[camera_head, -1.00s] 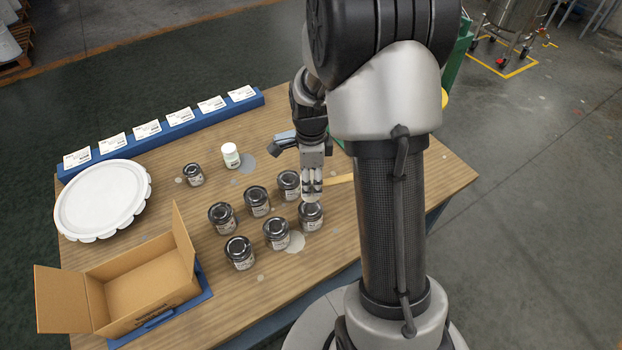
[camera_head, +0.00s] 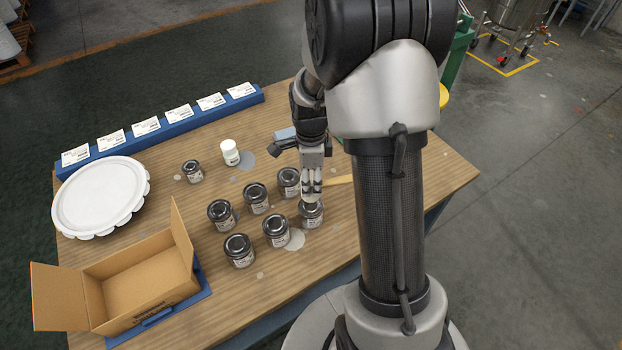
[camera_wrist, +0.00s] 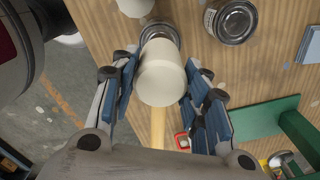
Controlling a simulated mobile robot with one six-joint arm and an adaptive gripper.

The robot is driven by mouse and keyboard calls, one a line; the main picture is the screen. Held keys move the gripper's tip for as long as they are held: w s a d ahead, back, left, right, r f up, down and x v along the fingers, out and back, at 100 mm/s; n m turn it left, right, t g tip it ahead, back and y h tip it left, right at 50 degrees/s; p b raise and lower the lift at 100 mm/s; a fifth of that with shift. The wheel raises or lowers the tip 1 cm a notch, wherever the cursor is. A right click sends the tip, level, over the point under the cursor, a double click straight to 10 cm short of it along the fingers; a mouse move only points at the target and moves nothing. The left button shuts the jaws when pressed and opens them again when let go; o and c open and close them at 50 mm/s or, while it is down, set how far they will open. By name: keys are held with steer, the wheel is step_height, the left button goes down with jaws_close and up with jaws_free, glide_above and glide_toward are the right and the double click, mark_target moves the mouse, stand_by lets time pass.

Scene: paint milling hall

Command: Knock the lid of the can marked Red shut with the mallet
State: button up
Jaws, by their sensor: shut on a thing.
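My gripper (camera_head: 312,184) is over the front right of a group of dark cans, shut on the mallet. The mallet's pale wooden handle (camera_head: 340,180) sticks out to the right; in the wrist view the handle runs down between the blue fingers (camera_wrist: 163,100). The cream mallet head (camera_wrist: 161,74) partly covers a can's lid (camera_wrist: 158,32). In the head view that can (camera_head: 312,216) stands right under my gripper. I cannot tell whether head and lid touch. Can labels are too small to read, so I cannot tell which is Red.
Several similar cans, one of them (camera_head: 238,250), stand close by. A white bottle (camera_head: 230,153), a round white lid-like disc (camera_head: 101,197), an open cardboard box (camera_head: 135,285) and a blue rack of cards (camera_head: 160,128) are on the table. Green parts (camera_wrist: 265,118) show in the wrist view.

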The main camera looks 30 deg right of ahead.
step_height(320, 180, down, 5)
steer(key=b, duration=0.3)
steer(key=shift+f+b, duration=0.15)
steer(key=shift+b, duration=0.25)
step_height(320, 180, up, 7)
steer(key=p, duration=0.5)
steer(key=shift+f, duration=0.25)
